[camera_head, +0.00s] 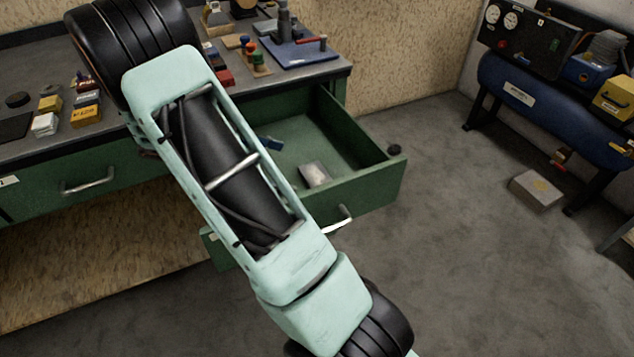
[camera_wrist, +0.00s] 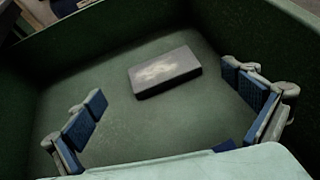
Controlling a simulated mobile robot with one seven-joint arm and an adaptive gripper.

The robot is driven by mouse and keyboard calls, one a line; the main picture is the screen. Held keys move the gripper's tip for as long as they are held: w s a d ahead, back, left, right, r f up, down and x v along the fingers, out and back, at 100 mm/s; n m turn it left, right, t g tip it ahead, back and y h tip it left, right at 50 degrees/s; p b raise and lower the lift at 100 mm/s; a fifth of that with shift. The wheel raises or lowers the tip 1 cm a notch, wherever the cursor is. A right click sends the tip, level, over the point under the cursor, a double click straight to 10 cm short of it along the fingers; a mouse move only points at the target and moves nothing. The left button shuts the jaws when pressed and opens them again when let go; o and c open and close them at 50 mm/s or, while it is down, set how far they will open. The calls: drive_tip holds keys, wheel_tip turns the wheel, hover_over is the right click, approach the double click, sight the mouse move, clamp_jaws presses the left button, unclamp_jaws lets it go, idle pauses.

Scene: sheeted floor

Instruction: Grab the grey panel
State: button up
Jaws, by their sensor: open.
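The grey panel (camera_wrist: 165,72) is a flat grey block with a pale worn patch on top. It lies on the floor of the open green drawer (camera_wrist: 70,105). In the head view the panel (camera_head: 314,174) shows inside the drawer (camera_head: 375,192), to the right of my arm. My gripper (camera_wrist: 168,112) is open and empty in the wrist view, with blue-padded fingers spread left and right. The panel lies beyond the fingertips, apart from them. In the head view my arm hides most of the gripper; a small blue part shows inside the drawer.
The drawer walls surround the gripper. The bench top (camera_head: 330,70) above holds small bottles, blocks and a blue board (camera_head: 300,50). A blue compressor (camera_head: 545,105) stands at the right, with a grey box (camera_head: 537,190) on the floor. The floor before the drawer is clear.

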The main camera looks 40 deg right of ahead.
sight(319, 178)
drive_tip(key=d+f, duration=0.1)
drive_tip(key=f, duration=0.2)
drive_tip(key=shift+s+d+b, duration=0.35)
drive_tip(key=shift+s, duration=0.05)
drive_tip(key=shift+b+x, duration=0.65)
drive_tip(key=shift+x, duration=2.05)
drive_tip(key=shift+r, duration=0.15)
drive_tip(key=c, duration=1.2)
